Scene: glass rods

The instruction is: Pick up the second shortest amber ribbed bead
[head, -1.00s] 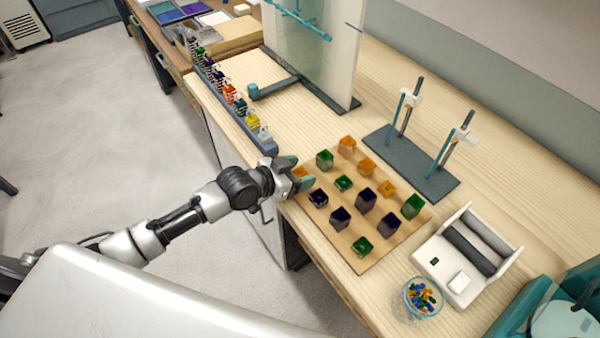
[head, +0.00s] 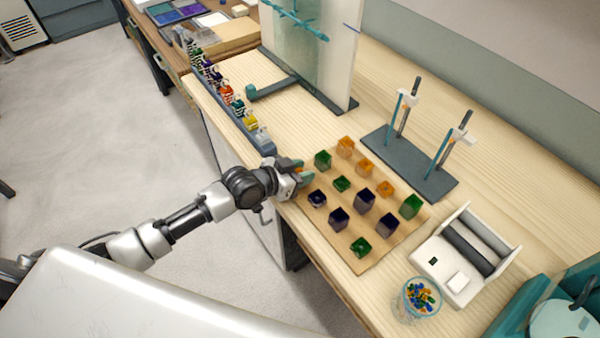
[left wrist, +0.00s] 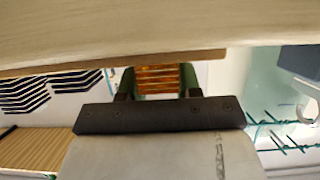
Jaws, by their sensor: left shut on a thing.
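My left gripper (head: 303,173) is at the left corner of the wooden board. It is shut on an amber ribbed bead (left wrist: 159,78), which shows between the green fingers in the left wrist view. In the head view the fingers mostly hide this bead. Other amber beads stand on the board in a slanting row: one at the back (head: 345,146), one in the middle (head: 364,168) and a low one (head: 385,188) nearer the right. Whether the held bead touches the board cannot be told. My right gripper is not in view.
Green beads (head: 410,206) and dark purple beads (head: 390,225) share the board (head: 345,252). A rod stand (head: 410,165) is behind it, a white device (head: 468,255) to the right, a glass of small colourful pieces (head: 420,298) in front. A rack of coloured items (head: 228,95) lines the left edge.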

